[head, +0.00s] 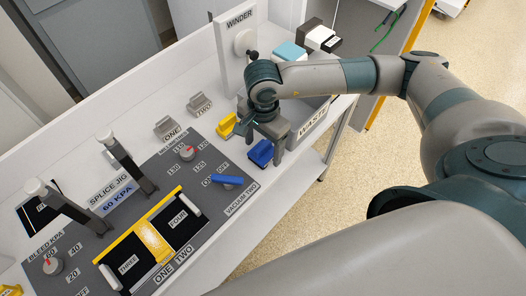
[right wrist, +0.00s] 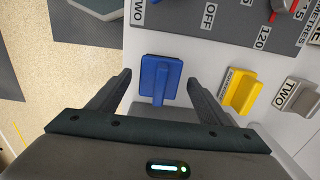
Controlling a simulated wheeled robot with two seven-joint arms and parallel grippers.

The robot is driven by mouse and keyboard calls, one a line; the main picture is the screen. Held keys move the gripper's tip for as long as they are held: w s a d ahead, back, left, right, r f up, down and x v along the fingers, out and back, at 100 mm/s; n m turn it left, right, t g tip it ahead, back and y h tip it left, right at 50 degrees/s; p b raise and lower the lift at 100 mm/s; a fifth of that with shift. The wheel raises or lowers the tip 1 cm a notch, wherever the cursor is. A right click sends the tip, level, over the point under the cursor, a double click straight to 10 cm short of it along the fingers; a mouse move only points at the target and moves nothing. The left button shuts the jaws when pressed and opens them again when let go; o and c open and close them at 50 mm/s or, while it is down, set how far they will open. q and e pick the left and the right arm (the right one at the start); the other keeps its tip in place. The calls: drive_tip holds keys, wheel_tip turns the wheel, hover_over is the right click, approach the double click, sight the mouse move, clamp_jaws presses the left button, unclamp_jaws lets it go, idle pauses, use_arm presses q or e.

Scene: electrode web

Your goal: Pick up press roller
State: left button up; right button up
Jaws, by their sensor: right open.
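My right gripper (head: 262,136) is open and points down over the right part of the white bench. A blue block with a raised grip (head: 260,153) lies at its fingers; in the right wrist view the blue block (right wrist: 160,80) shows between the two spread fingertips, with a gap on each side. A yellow block with a raised grip (head: 227,124) stands beside the gripper, and shows right of the fingers in the right wrist view (right wrist: 241,91). Its small label is unreadable, so I cannot tell which piece is the press roller. My left gripper is out of view.
The dark splice jig panel (head: 120,226) has two upright levers, dials and a blue switch handle (head: 227,181). Grey blocks marked ONE (head: 165,128) and TWO (head: 199,105) stand behind it. The winder (head: 240,45) and waste bin (head: 312,124) are close to my right arm.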

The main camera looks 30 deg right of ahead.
sight(263, 145)
drive_tip(key=c, duration=1.2)
drive_tip(key=shift+r, duration=0.1)
drive_tip(key=shift+w+r+b, duration=0.1)
drive_tip(key=shift+r+b, duration=0.2)
drive_tip(key=shift+r, duration=0.25)
wheel_tip(263, 145, up, 8)
drive_tip(key=b, duration=0.2)
drive_tip(key=shift+f+b, duration=0.25)
drive_tip(key=shift+b, duration=0.1)
drive_tip(key=shift+r, duration=0.65)
